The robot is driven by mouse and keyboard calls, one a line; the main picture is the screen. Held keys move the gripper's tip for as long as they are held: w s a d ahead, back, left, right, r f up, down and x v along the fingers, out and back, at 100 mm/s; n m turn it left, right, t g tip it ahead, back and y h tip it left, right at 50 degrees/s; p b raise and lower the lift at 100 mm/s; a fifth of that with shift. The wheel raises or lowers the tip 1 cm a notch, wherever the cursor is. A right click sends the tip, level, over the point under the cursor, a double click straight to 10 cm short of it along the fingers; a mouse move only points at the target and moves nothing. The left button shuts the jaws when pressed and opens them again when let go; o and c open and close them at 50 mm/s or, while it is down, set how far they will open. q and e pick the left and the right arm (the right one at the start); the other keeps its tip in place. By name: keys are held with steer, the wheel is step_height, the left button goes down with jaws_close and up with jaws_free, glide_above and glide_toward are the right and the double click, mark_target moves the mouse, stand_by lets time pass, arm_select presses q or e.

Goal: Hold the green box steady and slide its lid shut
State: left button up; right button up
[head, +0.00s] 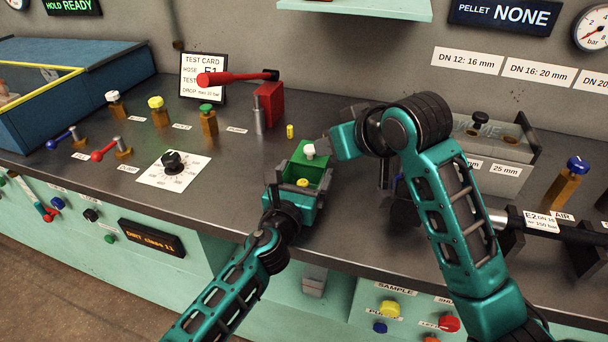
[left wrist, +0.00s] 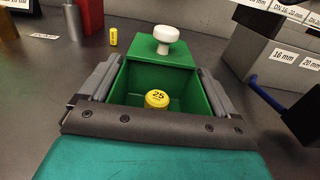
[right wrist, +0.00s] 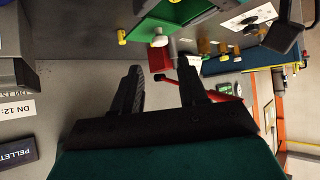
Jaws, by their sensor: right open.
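The green box (head: 322,180) stands on the dark bench with its near part open. Its green lid (left wrist: 150,75) sits slid back at the far end, with a white knob (left wrist: 166,36) on top. A yellow pellet marked 25 (left wrist: 157,99) lies inside. My left gripper (left wrist: 155,92) has one finger along each side wall of the box and appears closed on it. My right gripper (right wrist: 160,85) is open and empty, beside the knob at its right in the head view. The knob also shows beyond its fingers in the right wrist view (right wrist: 160,40).
A small yellow piece (head: 290,131) stands on the bench behind the box. A red lever device (head: 268,103) is behind it. A grey block with size labels (head: 500,155) stands at the right, and a dial card (head: 173,177) lies at the left. Bench left of the box is fairly clear.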

mark_target(313, 148)
arm_select(q)
steer(key=c, duration=0.4)
arm_select(e)
steer(key=shift+w+d, duration=0.1)
steer(key=shift+w, duration=0.15)
steer(key=c, duration=0.3)
steer(key=w+d+g, duration=0.1)
steer(key=w, duration=0.1)
steer(key=w+d+g, duration=0.1)
steer(key=w, duration=0.1)
steer(key=w+d+f+g, duration=0.1)
steer(key=w, duration=0.1)
steer(key=shift+w+d+f+n+g, duration=0.1)
steer(key=shift+w+d+n+g, duration=0.15)
steer(key=shift+w+n+g, duration=0.05)
jaws_close()
steer(key=w+d+r+g+y, duration=0.2)
steer(key=w+d+r+g, duration=0.1)
steer(key=d+r+g, duration=0.15)
steer(key=shift+s+a+f, duration=0.2)
steer(key=shift+a+f, duration=1.9)
steer(key=shift+a, duration=0.15)
steer(key=shift+s+a+f, duration=0.2)
steer(key=shift+a+f, duration=1.85)
steer(key=shift+a, duration=0.15)
